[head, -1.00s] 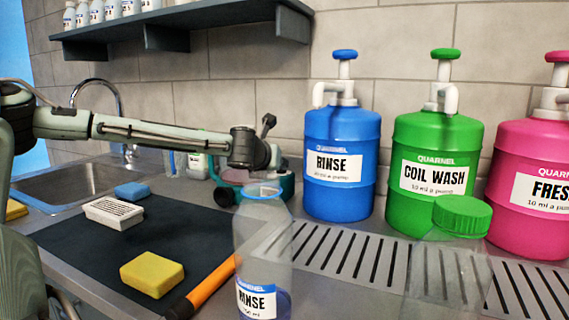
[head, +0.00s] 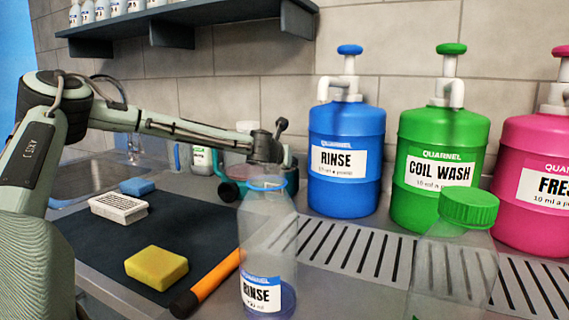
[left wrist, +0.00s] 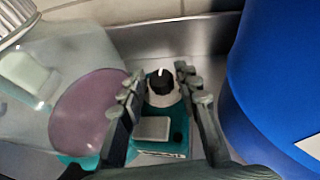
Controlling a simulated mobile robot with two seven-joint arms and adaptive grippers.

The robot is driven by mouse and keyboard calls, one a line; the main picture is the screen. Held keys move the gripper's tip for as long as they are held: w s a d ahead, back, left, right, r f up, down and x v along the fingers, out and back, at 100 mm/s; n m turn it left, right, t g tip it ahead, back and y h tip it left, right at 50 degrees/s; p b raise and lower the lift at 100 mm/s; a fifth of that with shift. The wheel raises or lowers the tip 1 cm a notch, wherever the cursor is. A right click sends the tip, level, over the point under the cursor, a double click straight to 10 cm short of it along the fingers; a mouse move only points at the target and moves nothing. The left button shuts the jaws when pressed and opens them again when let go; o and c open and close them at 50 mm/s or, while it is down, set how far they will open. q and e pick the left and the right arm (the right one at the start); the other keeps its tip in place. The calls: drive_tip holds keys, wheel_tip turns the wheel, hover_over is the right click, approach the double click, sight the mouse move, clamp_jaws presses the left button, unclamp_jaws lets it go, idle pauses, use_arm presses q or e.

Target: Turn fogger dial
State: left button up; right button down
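The teal fogger (head: 229,170) stands behind the clear rinse bottle in the head view, partly hidden by my left gripper (head: 268,146) and the bottle. In the left wrist view, its black dial (left wrist: 161,84) with a white pointer line sits on a pale round collar above the teal body (left wrist: 178,125). The pointer faces roughly up in that view. My left gripper (left wrist: 158,75) is open, with one finger on each side of the dial; gaps show between the fingers and the dial. My right gripper is not in view.
A blue rinse jug (head: 346,190) stands close right of the fogger; green (head: 440,205) and pink (head: 535,215) jugs stand farther right. A clear rinse bottle (head: 268,245), green-capped bottle (head: 468,208), yellow sponge (head: 156,268) and orange-handled tool (head: 214,283) are nearer. A shelf (head: 190,25) hangs above.

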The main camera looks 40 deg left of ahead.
use_arm(q)
clamp_jaws()
drive_tip(key=shift+y, duration=0.3)
drive_tip(key=shift+w+d+n+g+y, duration=0.2)
drive_tip(key=shift+n+g+y, duration=0.3)
drive_tip(key=shift+n+y, duration=0.3)
drive_tip(key=shift+s+n+g+y, duration=0.1)
drive_tip(key=shift+n+g+y, duration=0.45)
drive_tip(key=shift+n, duration=0.25)
